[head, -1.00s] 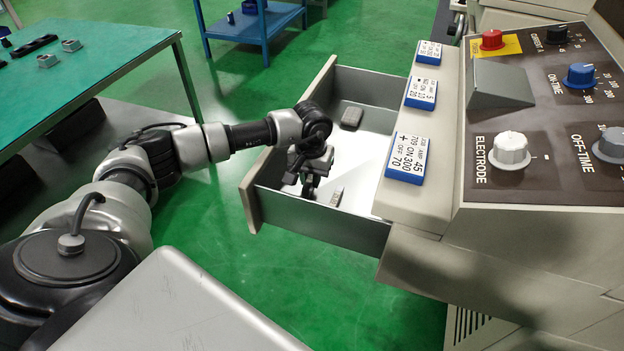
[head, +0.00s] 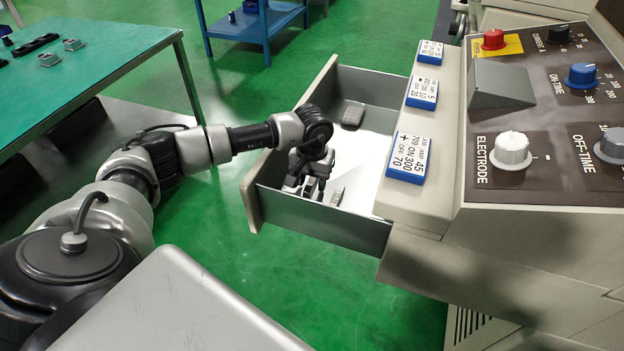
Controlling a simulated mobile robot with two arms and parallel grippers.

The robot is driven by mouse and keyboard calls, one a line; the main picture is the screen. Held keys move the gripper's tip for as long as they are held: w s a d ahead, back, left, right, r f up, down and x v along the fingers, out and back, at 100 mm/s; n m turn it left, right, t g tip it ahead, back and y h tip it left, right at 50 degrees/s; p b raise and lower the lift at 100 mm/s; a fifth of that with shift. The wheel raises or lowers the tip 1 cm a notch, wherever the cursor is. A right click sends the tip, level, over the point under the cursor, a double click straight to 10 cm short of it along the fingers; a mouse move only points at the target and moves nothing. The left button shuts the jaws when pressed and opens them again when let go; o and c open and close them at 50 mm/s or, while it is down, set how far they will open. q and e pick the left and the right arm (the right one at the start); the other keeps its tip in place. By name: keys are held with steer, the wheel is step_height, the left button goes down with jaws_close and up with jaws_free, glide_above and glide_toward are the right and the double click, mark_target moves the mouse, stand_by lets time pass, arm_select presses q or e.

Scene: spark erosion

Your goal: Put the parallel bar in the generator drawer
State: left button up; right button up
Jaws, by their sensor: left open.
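The generator drawer (head: 322,219) is pulled open from the grey machine, with a pale floor inside. My left gripper (head: 313,187) is inside it near the front left, pointing down, open. A small grey bar (head: 337,196) lies on the drawer floor just right of the fingers, apart from them; it looks like the parallel bar, but I cannot be sure. A darker grey block (head: 352,116) lies at the back of the drawer. The area between and behind the fingers is partly hidden. My right gripper is not in view.
The machine's console (head: 540,120) with knobs and blue-edged label plates (head: 410,158) rises right of the drawer. A green-topped table (head: 100,60) with small parts stands at the left. A blue cart (head: 262,25) stands behind. Green floor lies between.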

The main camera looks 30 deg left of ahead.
mark_target(312, 180)
arm_select(q)
step_height(312, 180, up, 12)
steer(key=shift+f, duration=0.15)
stand_by(0.3)
